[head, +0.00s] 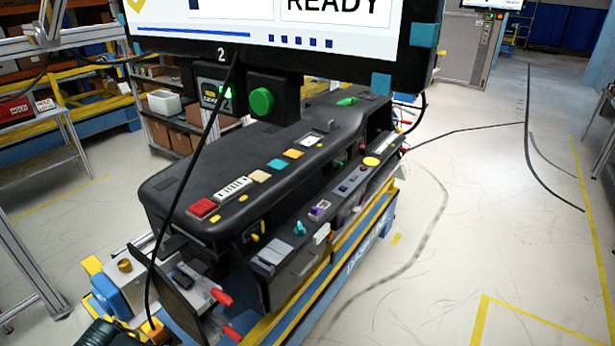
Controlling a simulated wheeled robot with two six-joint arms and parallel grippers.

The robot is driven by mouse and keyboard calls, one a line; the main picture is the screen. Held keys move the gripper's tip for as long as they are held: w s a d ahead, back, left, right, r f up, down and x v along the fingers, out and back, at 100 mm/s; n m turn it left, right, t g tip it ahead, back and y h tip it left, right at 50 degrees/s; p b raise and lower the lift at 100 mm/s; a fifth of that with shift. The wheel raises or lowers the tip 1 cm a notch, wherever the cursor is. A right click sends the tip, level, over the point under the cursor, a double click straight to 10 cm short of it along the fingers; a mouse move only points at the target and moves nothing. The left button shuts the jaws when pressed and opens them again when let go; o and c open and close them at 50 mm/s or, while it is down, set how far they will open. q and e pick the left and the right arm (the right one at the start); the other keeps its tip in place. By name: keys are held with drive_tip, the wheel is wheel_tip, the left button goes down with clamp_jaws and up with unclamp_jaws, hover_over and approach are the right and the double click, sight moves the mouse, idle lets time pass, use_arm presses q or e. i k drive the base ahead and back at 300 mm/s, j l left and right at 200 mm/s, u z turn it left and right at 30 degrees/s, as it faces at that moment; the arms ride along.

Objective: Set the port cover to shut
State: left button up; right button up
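The dashboard module (170,185) is a long black unit on a blue and yellow stand in the middle of the head view. Its lower front face carries small fittings, including a purple-and-white port-like part (319,209), a teal knob (300,228) and a pale flap-like piece (322,234). I cannot tell which of these is the port cover, or whether it is open or shut. Neither of my grippers can be made out in the head view.
A large screen reading READY (335,8) hangs over the module, with a green button (262,101) below it. A black cable hangs in front of the module's left end. Red-tipped handles (222,297) stick out at lower left.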

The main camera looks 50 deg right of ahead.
sight(315, 210)
drive_tip(key=z, duration=1.75)
